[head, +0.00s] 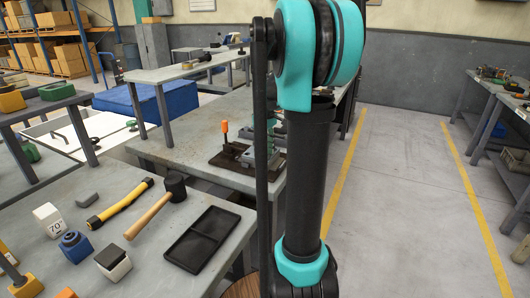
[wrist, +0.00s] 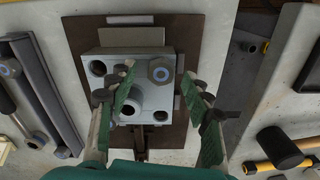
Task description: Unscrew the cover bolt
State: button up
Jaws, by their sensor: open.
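In the wrist view a pale metal block (wrist: 122,65) sits on a brown plate (wrist: 196,40). A hex bolt head (wrist: 162,72) stands at the upper right of its face, and a round boss (wrist: 150,100) sticks up in the middle. A dark-holed corner recess shows at the left. My gripper (wrist: 158,74) is open over the block, with green-padded fingers either side of the bolt and boss. I cannot tell whether they touch anything; the left finger hides part of the block. In the head view my arm covers much of the fixture (head: 228,157).
An orange-handled clamp (head: 225,127) stands at the fixture's left. The aisle (head: 400,190) on the right is clear.

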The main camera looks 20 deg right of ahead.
grip_shut()
jog(key=n, duration=0.5)
jog(key=shift+s, duration=0.1)
jog(key=n, duration=0.5)
jog(key=shift+a, duration=0.1)
jog(key=n, duration=0.7)
jog(key=shift+s, duration=0.2)
jog(key=n, duration=0.6)
jog(key=shift+s+r, duration=0.1)
jog(key=shift+c, duration=1.4)
grip_release()
